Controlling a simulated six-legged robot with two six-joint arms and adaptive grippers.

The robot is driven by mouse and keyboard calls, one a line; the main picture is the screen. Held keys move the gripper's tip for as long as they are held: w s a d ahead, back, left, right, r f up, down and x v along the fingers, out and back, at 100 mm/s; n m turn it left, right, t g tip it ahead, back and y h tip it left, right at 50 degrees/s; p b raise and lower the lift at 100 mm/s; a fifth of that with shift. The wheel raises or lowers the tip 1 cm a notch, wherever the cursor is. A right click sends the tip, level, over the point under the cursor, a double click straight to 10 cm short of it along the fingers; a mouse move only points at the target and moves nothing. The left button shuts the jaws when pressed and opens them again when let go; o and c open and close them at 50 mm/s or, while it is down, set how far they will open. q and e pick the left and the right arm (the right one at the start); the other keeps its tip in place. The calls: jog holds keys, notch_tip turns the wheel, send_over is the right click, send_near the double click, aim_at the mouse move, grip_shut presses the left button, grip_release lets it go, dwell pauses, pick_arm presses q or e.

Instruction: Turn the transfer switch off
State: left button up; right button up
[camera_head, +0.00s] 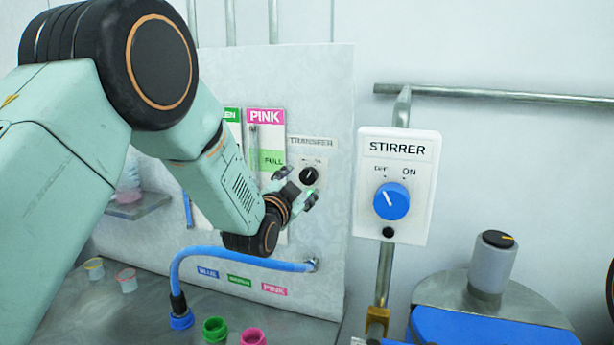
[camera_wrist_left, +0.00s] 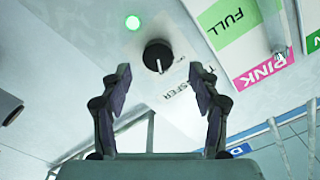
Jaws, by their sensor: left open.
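The transfer switch is a round black knob (camera_head: 309,175) under the TRANSFER label on the pale panel. In the left wrist view the knob (camera_wrist_left: 157,54) has a white pointer line directed downward in the picture, toward the side with the small lettering. A green lamp (camera_wrist_left: 132,22) is lit beside it. My left gripper (camera_head: 297,186) is open in front of the knob. In the wrist view its two fingers (camera_wrist_left: 160,80) stand apart, with the knob beyond the tips and roughly centred between them. I see no contact. My right gripper is not in view.
A white STIRRER box (camera_head: 397,160) with a blue knob (camera_head: 391,201) is right of the panel. A blue hose (camera_head: 240,257) runs below my gripper. Green (camera_head: 215,330) and pink (camera_head: 253,336) connectors stand at the bottom. A pink-labelled gauge (camera_head: 265,117) is left of the switch.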

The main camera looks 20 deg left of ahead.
aim_at(307, 178)
pick_arm(q)
jog(key=w, duration=0.3)
jog(key=shift+w+d+f+p, duration=0.15)
jog(key=shift+w+d+p, duration=0.1)
jog(key=shift+w+p, duration=0.1)
jog(key=shift+w+a, duration=0.1)
jog(key=shift+a, duration=0.05)
jog(key=shift+w, duration=0.1)
jog(key=shift+c, duration=0.3)
jog(key=shift+w+d, duration=0.15)
jog(key=shift+d, duration=0.05)
jog(key=shift+c, duration=1.4)
jog(key=shift+a, duration=0.2)
jog(key=c, duration=0.5)
jog(key=shift+d, duration=0.1)
jog(key=c, duration=0.3)
jog(key=shift+c, duration=0.2)
